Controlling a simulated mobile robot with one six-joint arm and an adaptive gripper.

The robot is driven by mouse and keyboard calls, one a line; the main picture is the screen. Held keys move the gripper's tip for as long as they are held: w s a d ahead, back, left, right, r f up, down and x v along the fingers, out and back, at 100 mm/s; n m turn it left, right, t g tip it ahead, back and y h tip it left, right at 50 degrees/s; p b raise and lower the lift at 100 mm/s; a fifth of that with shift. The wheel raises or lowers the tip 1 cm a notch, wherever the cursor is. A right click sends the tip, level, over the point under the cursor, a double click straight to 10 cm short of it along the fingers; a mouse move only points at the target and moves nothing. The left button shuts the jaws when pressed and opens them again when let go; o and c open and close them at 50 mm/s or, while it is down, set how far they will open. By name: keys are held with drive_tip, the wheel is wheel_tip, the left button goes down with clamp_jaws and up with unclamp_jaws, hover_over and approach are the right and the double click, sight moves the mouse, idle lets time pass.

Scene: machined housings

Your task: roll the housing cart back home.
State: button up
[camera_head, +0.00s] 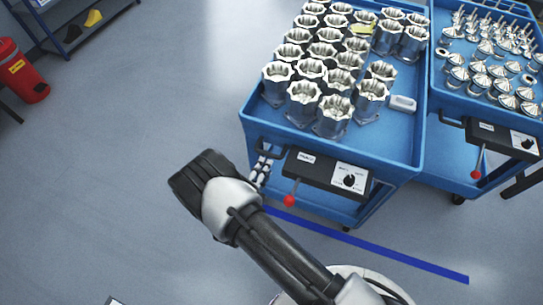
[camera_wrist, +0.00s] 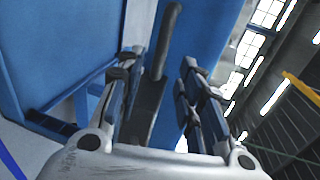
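The housing cart is the blue cart (camera_head: 405,150) in the head view, with rows of silver machined housings (camera_head: 333,115) on its top tray. A black handle (camera_head: 270,152) sticks out at its near left corner, beside a dark control panel (camera_head: 325,172) with a red-knobbed lever (camera_head: 289,200). My gripper (camera_head: 262,167) is at that handle, partly hidden by my arm. In the wrist view my gripper (camera_wrist: 160,68) has its fingers apart, with a dark bar (camera_wrist: 166,45), likely the handle, between them. Whether the fingers touch it cannot be told.
A second blue cart (camera_head: 437,85) with cone-shaped metal parts stands close on the right. A blue floor line (camera_head: 370,245) runs in front of the housing cart. A red bin (camera_head: 22,72) and a shelf (camera_head: 75,28) are at upper left. The grey floor (camera_head: 130,130) at left is clear.

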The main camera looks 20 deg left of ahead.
sight(271, 154)
drive_tip(key=b+x, duration=0.1)
drive_tip(key=x, duration=0.7)
drive_tip(key=shift+b, duration=0.3)
clamp_jaws()
idle(0.3)
